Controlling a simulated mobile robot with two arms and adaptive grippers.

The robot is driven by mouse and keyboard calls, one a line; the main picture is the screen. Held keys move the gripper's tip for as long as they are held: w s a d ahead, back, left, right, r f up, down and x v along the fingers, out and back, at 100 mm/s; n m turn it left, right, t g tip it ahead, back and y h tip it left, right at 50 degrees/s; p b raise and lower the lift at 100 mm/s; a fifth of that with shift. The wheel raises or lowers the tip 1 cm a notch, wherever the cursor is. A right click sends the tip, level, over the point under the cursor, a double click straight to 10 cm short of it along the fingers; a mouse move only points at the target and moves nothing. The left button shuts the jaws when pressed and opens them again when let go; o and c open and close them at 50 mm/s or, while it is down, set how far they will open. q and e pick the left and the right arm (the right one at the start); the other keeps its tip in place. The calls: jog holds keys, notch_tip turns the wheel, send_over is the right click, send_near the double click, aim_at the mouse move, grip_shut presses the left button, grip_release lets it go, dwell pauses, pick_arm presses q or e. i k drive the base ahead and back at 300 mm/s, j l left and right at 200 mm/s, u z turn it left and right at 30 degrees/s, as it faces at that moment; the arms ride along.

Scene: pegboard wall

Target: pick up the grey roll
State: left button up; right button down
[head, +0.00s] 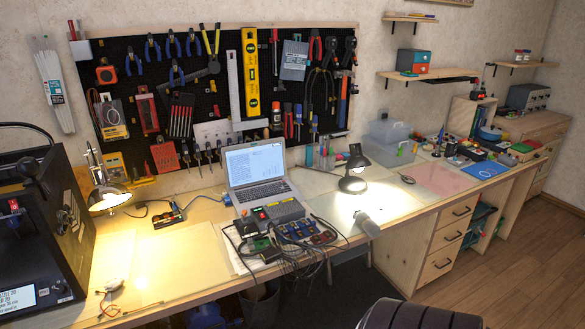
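A small grey cylinder (367,224), which looks like the grey roll, lies on the workbench (400,203) close to its front edge. It is in the bright pool of light under the right desk lamp (353,170). It is small in the picture, so its ends are hard to make out. Neither of my grippers is in the head view, so I cannot see whether they are open or shut.
Wired electronics boxes (283,212) with hanging cables stand left of the cylinder, in front of a laptop (257,172). A pink mat (442,178) lies to the right. A dark ribbed shape (415,316) is at the bottom edge. Bare bench surrounds the cylinder's right side.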

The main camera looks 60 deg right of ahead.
aim_at(364, 221)
jog(key=z, duration=2.4)
